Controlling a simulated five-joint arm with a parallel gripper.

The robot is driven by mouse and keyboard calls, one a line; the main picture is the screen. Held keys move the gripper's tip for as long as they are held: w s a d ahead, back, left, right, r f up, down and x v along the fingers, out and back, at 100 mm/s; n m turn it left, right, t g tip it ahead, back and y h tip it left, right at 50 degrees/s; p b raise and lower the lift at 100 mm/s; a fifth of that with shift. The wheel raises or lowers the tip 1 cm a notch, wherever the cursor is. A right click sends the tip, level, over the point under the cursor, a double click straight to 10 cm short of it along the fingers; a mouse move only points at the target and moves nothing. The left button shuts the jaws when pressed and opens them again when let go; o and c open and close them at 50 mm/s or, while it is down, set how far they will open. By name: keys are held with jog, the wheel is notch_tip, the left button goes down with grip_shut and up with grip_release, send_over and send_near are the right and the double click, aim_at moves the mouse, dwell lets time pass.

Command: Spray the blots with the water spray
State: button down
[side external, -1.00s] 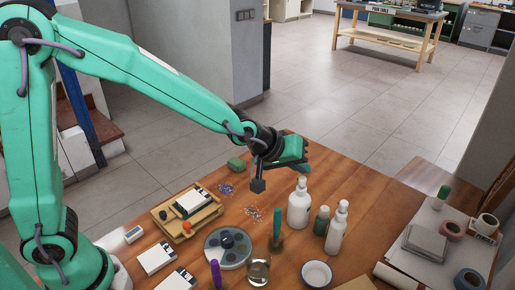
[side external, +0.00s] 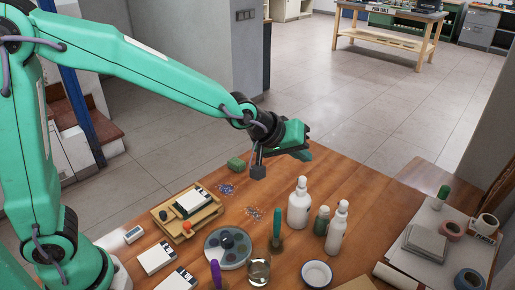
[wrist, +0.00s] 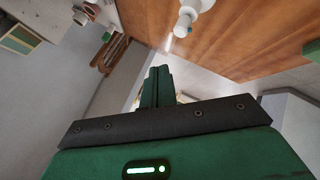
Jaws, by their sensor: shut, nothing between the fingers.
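My gripper (side external: 303,153) is shut and empty, held in the air above the far part of the wooden table. In the wrist view its green fingers (wrist: 157,86) lie together with nothing between them. Two white bottles, a larger one (side external: 298,207) and a slimmer one (side external: 337,230), stand upright on the table, apart from my gripper. I cannot tell which is the water spray. A white nozzle-topped bottle (wrist: 187,17) shows at the top of the wrist view. Speckled patches that look like the blots, one bluish (side external: 226,189) and one multicoloured (side external: 255,213), lie left of the bottles.
A small green bottle (side external: 321,221) stands between the white ones. A green-handled tool (side external: 277,228), a round palette (side external: 212,257), a glass (side external: 258,269) and a white bowl (side external: 317,275) are nearby. A wooden tray (side external: 163,217) sits left.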

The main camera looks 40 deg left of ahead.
aim_at(302, 181)
jog(key=shift+r, duration=1.45)
dwell(1.6)
notch_tip(302, 181, up, 3)
jog(key=shift+f, duration=0.15)
jog(key=shift+f, duration=0.1)
jog(key=shift+f, duration=4.3)
jog(key=shift+f, duration=0.15)
jog(key=shift+f, duration=0.3)
jog(key=shift+f, duration=0.15)
